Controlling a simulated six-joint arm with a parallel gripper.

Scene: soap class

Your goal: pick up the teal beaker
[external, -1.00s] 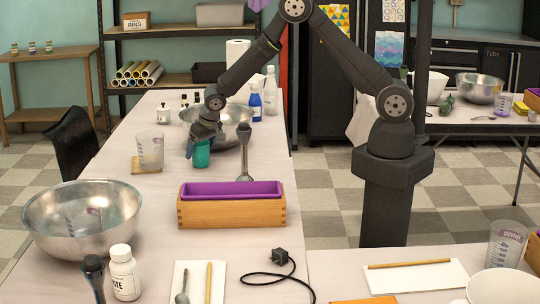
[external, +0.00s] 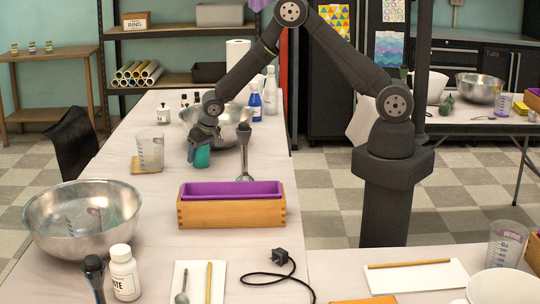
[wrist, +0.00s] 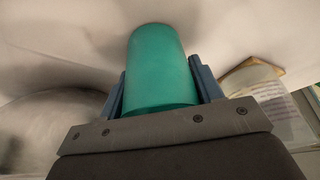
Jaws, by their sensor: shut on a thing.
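The teal beaker (external: 202,157) is at the far part of the long table in the external view, between the fingers of my gripper (external: 196,152). In the wrist view the beaker (wrist: 160,65) stands out between the two blue fingers of my gripper (wrist: 164,88), one on each side of it. My gripper is shut on the beaker. Whether its base touches the table is hard to tell.
A metal bowl (external: 233,115) is close behind. A stick blender (external: 244,150) stands to the right. A wooden box with purple lining (external: 231,212) is in front.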

